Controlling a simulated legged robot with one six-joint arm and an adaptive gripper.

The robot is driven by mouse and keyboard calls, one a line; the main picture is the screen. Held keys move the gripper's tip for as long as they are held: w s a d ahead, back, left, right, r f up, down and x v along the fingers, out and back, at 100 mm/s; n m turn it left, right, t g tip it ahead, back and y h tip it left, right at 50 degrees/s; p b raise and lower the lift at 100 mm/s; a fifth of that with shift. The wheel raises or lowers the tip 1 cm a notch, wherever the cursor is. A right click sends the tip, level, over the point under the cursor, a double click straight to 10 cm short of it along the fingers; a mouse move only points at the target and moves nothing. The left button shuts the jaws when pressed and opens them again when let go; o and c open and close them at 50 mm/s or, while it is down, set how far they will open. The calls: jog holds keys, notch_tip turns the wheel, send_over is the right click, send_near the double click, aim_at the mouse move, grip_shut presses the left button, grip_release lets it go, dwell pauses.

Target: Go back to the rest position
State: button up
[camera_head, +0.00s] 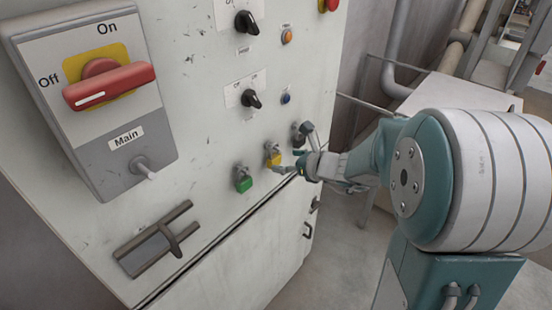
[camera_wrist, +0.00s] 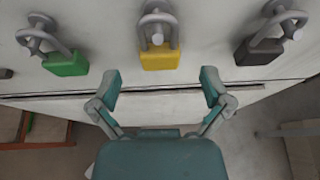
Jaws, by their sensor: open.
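My gripper (camera_head: 294,150) is at the cabinet front, close to the row of hanging padlocks. In the wrist view my gripper (camera_wrist: 160,82) is open, its two teal fingers apart with nothing between them. The yellow padlock (camera_wrist: 160,60) hangs just beyond the gap between the fingers. The green padlock (camera_wrist: 66,65) hangs to the left and the dark grey padlock (camera_wrist: 258,52) to the right. In the head view the yellow padlock (camera_head: 273,160) is partly beside my fingers, and the green padlock (camera_head: 243,184) is clear of them.
The white cabinet (camera_head: 215,110) carries a red main switch (camera_head: 108,84), black knobs (camera_head: 250,98) and a door handle (camera_head: 155,240). A pale block (camera_head: 440,98) and pipes (camera_head: 400,45) stand behind at right. Floor (camera_head: 330,240) shows right of the cabinet.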

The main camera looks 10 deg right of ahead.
jog(key=v, duration=0.8)
jog(key=s+a+r+n+g, duration=0.1)
jog(key=s+a+n+g, duration=0.4)
jog(key=s+a+n, duration=0.65)
jog(key=s+d+r+n+h, duration=0.2)
jog(key=s+d+n+h, duration=0.4)
jog(key=n, duration=1.1)
jog(key=s+h, duration=0.1)
jog(key=s, duration=0.1)
jog(key=shift+s+r+g+h, duration=0.15)
jog(key=shift+s+g+h, duration=0.15)
jog(key=shift+h, duration=0.1)
jog(key=shift+n, duration=0.25)
